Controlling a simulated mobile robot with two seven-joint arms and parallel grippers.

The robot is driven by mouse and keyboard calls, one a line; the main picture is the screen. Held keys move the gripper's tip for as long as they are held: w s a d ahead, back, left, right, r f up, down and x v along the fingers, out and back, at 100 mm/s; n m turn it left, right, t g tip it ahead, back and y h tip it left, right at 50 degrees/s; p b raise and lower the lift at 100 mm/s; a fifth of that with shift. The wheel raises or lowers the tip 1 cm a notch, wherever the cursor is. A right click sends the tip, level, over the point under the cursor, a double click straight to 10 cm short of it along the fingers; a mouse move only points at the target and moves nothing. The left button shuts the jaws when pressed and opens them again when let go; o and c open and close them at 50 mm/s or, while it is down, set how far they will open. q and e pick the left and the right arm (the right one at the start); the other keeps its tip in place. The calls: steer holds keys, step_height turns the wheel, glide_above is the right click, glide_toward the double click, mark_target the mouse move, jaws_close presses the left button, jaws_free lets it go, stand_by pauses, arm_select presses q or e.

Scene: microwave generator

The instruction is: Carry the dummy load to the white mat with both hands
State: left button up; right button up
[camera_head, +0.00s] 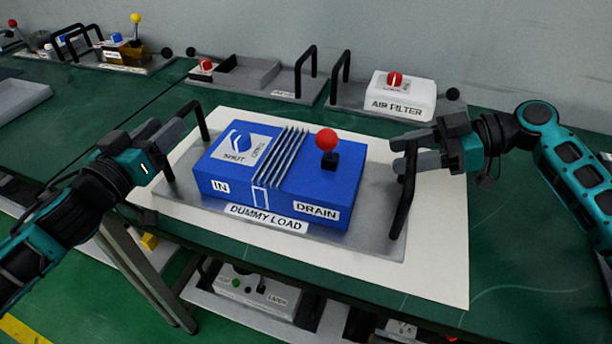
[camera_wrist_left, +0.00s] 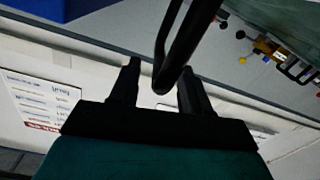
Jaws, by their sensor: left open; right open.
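The dummy load is a blue box (camera_head: 328,192) with cooling fins, a red knob and a grey base plate (camera_head: 376,240) with a black handle at each end. It lies on the white mat (camera_head: 440,262) on the green table. My left gripper (camera_head: 168,135) is open at the left handle (camera_head: 201,122); in the left wrist view that black handle (camera_wrist_left: 172,50) passes between the open fingers (camera_wrist_left: 160,90). My right gripper (camera_head: 402,152) is open at the right handle (camera_head: 405,190), its fingers by the handle's upper part. Whether either finger touches a handle is unclear.
Behind stand the white air filter (camera_head: 402,95) on a handled tray and another grey tray (camera_head: 262,78) with a red knob. More units stand at the far left. A lower shelf holds a white unit (camera_head: 252,292). Green table (camera_head: 540,270) is clear at right.

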arm_select(q)
steer(key=v, duration=1.1)
steer(key=shift+s, duration=0.35)
arm_select(e)
steer(key=v, duration=1.2)
arm_select(q)
steer(key=shift+s+a, duration=0.1)
